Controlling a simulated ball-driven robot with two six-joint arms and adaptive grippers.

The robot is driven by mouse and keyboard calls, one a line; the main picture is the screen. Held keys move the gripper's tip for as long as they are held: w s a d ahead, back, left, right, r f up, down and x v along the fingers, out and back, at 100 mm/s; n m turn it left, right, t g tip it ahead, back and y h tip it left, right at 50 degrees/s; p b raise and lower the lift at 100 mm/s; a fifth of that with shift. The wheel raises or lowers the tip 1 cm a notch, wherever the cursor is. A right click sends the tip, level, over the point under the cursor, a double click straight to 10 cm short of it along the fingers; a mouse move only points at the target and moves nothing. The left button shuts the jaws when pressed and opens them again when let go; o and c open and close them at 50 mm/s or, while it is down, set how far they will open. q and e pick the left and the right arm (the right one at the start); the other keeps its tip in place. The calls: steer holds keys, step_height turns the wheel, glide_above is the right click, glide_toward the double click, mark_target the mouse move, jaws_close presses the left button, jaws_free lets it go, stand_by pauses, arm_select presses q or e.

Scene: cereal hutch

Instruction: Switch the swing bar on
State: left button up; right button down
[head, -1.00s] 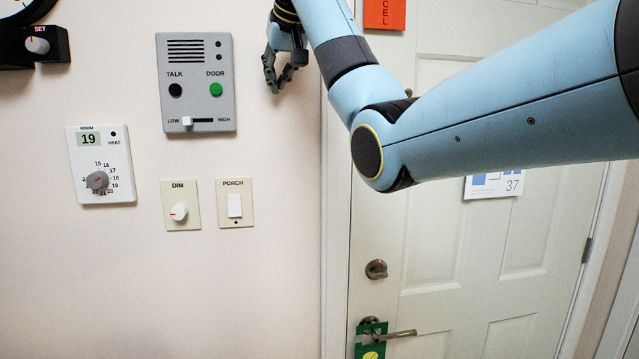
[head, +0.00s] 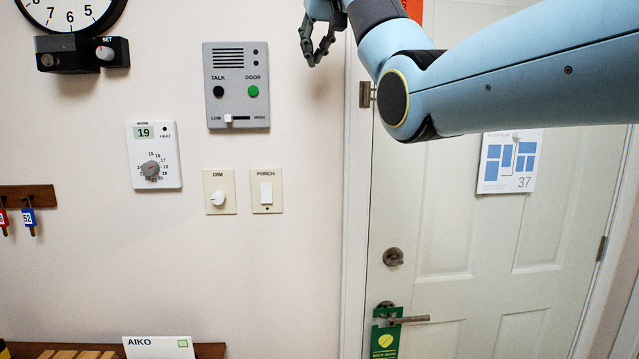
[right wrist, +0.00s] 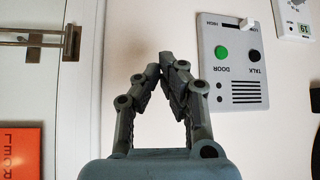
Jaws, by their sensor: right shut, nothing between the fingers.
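The swing bar (right wrist: 35,42) looks like the thin metal bar with a plate at the door's edge, at the upper left of the right wrist view. In the head view only a small metal bracket (head: 367,95) shows at the door frame; the rest is behind my right arm. My right gripper (head: 318,58) is shut and empty, in front of the wall between the intercom panel and the door frame, left of and above the bracket. Its fingertips also show in the right wrist view (right wrist: 166,66), apart from the bar. My left gripper is not in view.
The grey intercom panel (head: 236,108), thermostat (head: 168,178), dim knob plate (head: 220,207) and porch switch (head: 266,192) are on the wall. The door (head: 470,225) has a lever handle (head: 408,319) with a green hanger. An orange sign (right wrist: 20,152) is on the door.

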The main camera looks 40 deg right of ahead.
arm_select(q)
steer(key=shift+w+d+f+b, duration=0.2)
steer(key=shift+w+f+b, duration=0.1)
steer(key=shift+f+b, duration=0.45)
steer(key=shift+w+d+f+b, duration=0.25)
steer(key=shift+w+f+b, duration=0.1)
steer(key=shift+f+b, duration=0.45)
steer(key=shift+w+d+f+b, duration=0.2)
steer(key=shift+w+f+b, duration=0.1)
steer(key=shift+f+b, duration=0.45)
arm_select(e)
step_height(320, 180, down, 27)
steer(key=g, duration=0.3)
steer(key=shift+s+d+g+y, duration=0.15)
steer(key=shift+d+g+y, duration=0.15)
steer(key=shift+d+g, duration=0.15)
